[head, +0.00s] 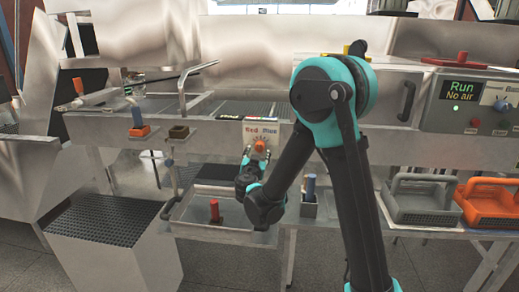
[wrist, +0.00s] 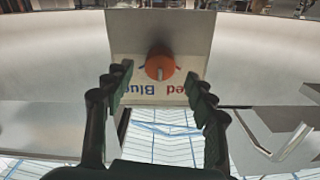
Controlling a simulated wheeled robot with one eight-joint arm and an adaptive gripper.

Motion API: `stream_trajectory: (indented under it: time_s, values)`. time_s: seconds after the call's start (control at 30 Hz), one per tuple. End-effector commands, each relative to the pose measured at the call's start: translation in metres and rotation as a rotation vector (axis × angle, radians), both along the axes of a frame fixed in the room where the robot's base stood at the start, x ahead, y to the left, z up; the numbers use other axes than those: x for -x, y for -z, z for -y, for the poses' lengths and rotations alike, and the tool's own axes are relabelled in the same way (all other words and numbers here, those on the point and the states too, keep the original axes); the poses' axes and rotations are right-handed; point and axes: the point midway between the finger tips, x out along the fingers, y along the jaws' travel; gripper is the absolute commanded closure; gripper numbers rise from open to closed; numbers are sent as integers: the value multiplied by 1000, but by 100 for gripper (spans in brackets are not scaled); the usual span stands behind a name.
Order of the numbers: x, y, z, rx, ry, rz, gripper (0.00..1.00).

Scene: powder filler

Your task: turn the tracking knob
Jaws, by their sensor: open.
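The tracking knob (head: 260,145) is a round orange knob on a pale plate labelled Red and Blue, on the front of the machine. In the wrist view the knob (wrist: 160,66) sits near the top middle, and its plate (wrist: 190,40) appears upside down. A light pointer mark on the knob faces the lettering, roughly between the two words. My gripper (head: 258,154) is in front of the plate. In the wrist view my gripper (wrist: 158,82) is open, with one dark finger on each side of the knob. I see gaps between fingers and knob; depth is unclear.
A tray (head: 185,228) with a red-handled item (head: 214,210) is below the plate. A grey basket (head: 420,200) and an orange basket (head: 488,203) stand at right. A control panel (head: 470,103) reads Run, No air. A bent metal bar (wrist: 285,145) shows at the wrist view's lower right.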

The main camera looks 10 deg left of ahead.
Motion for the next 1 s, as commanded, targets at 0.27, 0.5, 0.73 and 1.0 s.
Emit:
stream_trajectory:
  time_s: [0.27, 0.5, 0.73, 1.0]
  values:
    - [-39, 0, 2, 0, 1, 0, 44]
    - [-48, 0, 2, 0, 0, 0, 44]
    - [-48, 0, 2, 0, 0, 0, 49]
    - [-47, 0, 2, 0, 0, 0, 82]
